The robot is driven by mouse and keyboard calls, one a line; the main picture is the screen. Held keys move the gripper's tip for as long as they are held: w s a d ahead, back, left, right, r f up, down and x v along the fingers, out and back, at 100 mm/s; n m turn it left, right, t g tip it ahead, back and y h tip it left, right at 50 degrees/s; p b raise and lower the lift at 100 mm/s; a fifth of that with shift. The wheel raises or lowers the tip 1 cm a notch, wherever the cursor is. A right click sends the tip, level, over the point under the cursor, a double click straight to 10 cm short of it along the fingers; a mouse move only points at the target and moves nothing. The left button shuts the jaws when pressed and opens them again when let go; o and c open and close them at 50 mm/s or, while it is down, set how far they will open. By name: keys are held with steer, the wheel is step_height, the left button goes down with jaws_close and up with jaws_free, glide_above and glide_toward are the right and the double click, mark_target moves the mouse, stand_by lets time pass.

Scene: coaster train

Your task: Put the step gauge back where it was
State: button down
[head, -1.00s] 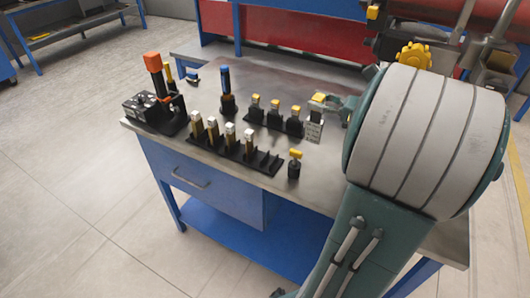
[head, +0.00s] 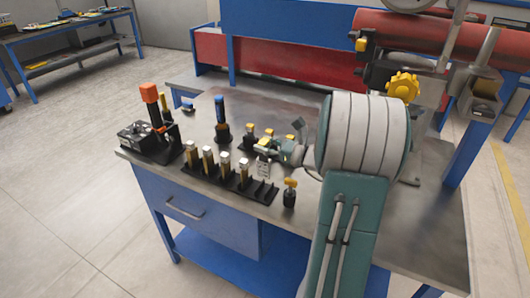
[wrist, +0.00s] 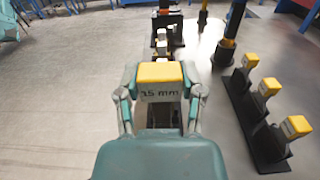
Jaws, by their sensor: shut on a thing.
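My gripper (head: 280,152) is shut on a step gauge, a block with a yellow top and a pale face marked in mm. The step gauge (wrist: 160,82) sits between both fingers in the wrist view; its first digit is unclear. In the head view its pale lower face (head: 263,168) shows above the right part of the black front rack (head: 262,192). That rack holds several white-topped gauges, and its right end is empty. The wrist view shows white-topped gauges lined up beyond the held one. Whether the held gauge touches the rack is hidden.
A black rack (wrist: 240,100) with three yellow-topped blocks stands to the right in the wrist view. A blue-handled tool (head: 221,112), an orange-handled device (head: 149,95) and a small yellow-topped piece (head: 290,190) stand on the metal bench (head: 400,235).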

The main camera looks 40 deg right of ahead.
mark_target(267, 156)
steer(key=shift+f, duration=1.9)
steer(key=shift+c, duration=1)
jaws_free()
steer(key=shift+r, duration=0.1)
